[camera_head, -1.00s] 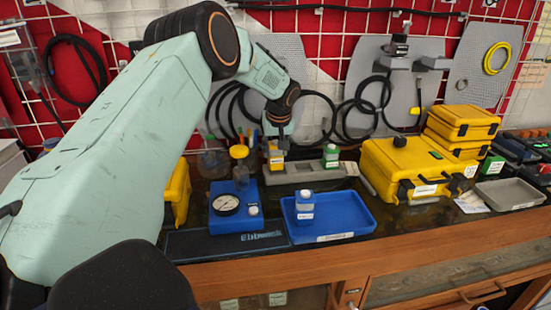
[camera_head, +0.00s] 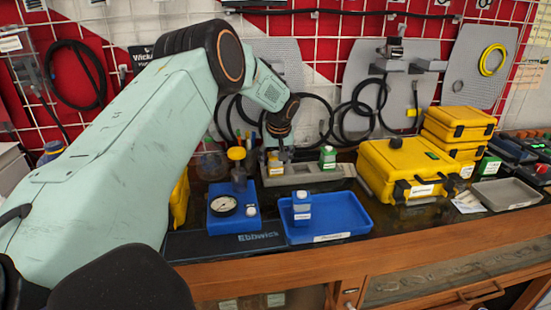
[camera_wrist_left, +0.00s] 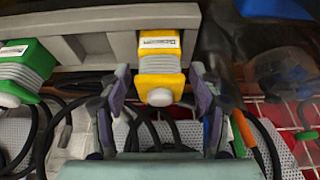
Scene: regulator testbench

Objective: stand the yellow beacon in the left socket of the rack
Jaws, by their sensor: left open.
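The yellow beacon (camera_head: 276,168) stands upright at the left end of the grey rack (camera_head: 303,175), in its left socket as far as I can see. In the left wrist view the beacon (camera_wrist_left: 161,66), with a white label and pale cap, shows between the fingers. My left gripper (camera_wrist_left: 158,82) is open, a finger on each side of the beacon's top with visible gaps. In the head view this gripper (camera_head: 281,150) is small and partly hides the beacon's top. The beacon's foot in the socket is hard to see. My right gripper is not in view.
A green beacon (camera_head: 328,157) stands in the rack's right part. A blue-and-white bottle-like piece (camera_head: 301,206) stands in the blue tray (camera_head: 345,214). A blue gauge box (camera_head: 234,212) is left of it. Yellow cases (camera_head: 402,172) stand right; black cables hang behind.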

